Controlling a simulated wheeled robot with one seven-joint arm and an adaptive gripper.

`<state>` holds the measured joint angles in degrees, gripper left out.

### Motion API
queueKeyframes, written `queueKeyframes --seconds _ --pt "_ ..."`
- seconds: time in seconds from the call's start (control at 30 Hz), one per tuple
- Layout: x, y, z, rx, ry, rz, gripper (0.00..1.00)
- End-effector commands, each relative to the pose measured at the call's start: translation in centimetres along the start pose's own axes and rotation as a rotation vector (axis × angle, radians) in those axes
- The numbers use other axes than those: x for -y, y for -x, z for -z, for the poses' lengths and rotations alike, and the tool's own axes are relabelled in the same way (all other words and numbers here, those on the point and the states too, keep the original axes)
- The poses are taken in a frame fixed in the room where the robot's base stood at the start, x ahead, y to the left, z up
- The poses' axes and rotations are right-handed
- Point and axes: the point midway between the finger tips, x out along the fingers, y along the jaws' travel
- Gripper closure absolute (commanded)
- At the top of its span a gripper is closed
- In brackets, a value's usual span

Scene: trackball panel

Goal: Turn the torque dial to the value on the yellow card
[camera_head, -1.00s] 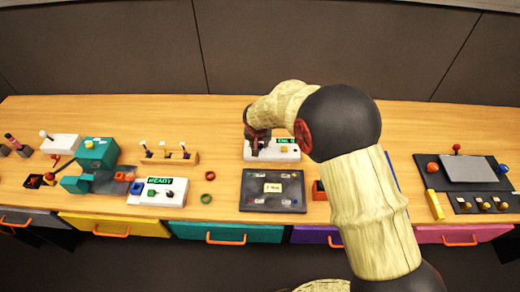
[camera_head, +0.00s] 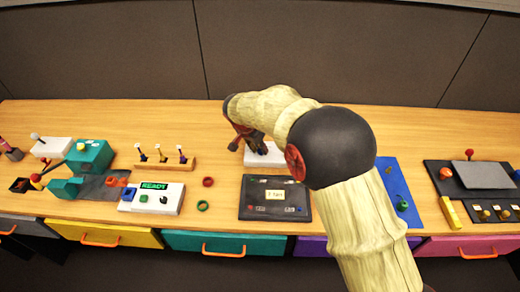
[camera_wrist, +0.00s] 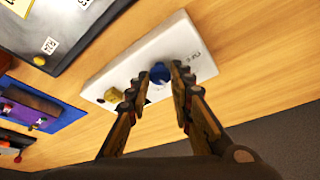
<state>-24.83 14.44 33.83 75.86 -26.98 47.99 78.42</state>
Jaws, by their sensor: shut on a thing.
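The white panel (camera_wrist: 185,45) lies on the wooden bench, with a blue dial (camera_wrist: 159,73) and a yellow knob (camera_wrist: 112,95) on it. My gripper (camera_wrist: 157,75) is shut on the blue dial, with one finger on each side. In the head view the white panel (camera_head: 268,156) is mostly hidden behind my arm, and its display is covered. A pale yellow card (camera_head: 275,195) lies on the dark panel (camera_head: 255,213) in front of it. Its small print cannot be read surely. The dial's scale and pointer cannot be read.
A white READY box (camera_head: 172,203), green ring (camera_head: 203,205) and red ring (camera_head: 208,182) are to the left. A blue mat (camera_head: 388,172) and a dark panel with a grey plate (camera_head: 478,174) are to the right. Bench behind the white panel is clear.

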Motion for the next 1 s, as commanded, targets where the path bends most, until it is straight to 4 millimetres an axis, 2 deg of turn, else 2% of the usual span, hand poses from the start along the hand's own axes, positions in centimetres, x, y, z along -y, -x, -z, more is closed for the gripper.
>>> queueKeyframes --seconds 0.37,0.4,0.7,1.0 --pt "-0.01 -0.10 -0.16 0.002 -0.004 -0.003 1.00" --pt "-0.01 -0.10 -0.17 0.002 -0.004 -0.003 0.77" --pt "0.00 -0.05 -0.09 0.001 -0.004 -0.002 0.60" --pt "0.01 0.05 -0.04 0.001 -0.004 -0.001 0.60"
